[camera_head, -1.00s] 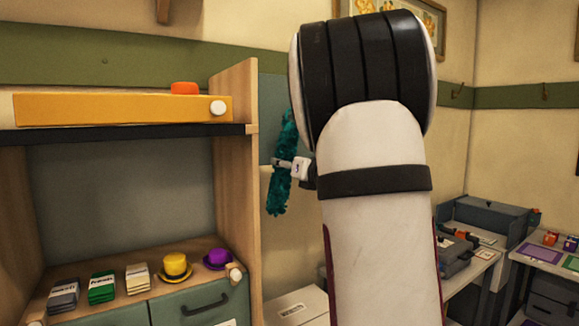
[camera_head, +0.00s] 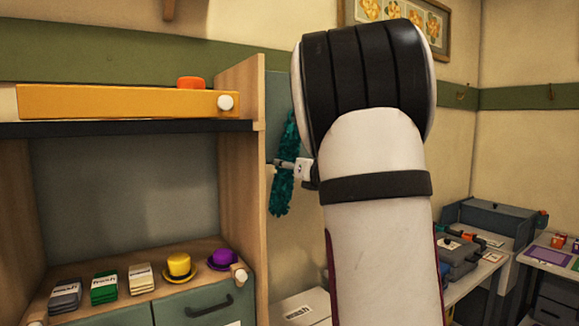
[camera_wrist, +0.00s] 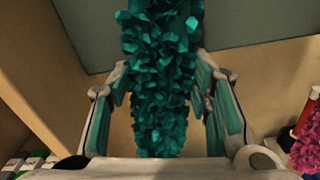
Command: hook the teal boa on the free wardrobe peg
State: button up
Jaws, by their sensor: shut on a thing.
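The teal boa (camera_head: 287,130) hangs as a fluffy vertical strip beside the wooden shelf unit's right side in the head view. My gripper (camera_head: 279,163) is shut on it around mid-length, with boa above and below the jaws. My arm hides part of the area to its right. In the wrist view the boa (camera_wrist: 160,45) runs down between the two fingers of my gripper (camera_wrist: 163,88). A grey-blue panel (camera_wrist: 85,25) lies behind it.
The wooden shelf unit (camera_head: 240,150) stands close left of the boa. It holds a yellow hat (camera_head: 179,266), a purple hat (camera_head: 222,259) and small labelled stacks. A white box (camera_head: 300,308) is below. Worktables with equipment (camera_head: 490,220) stand right. A red-pink fluffy thing (camera_wrist: 311,152) shows at the wrist view's edge.

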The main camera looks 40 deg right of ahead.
jog(key=o, duration=1.2)
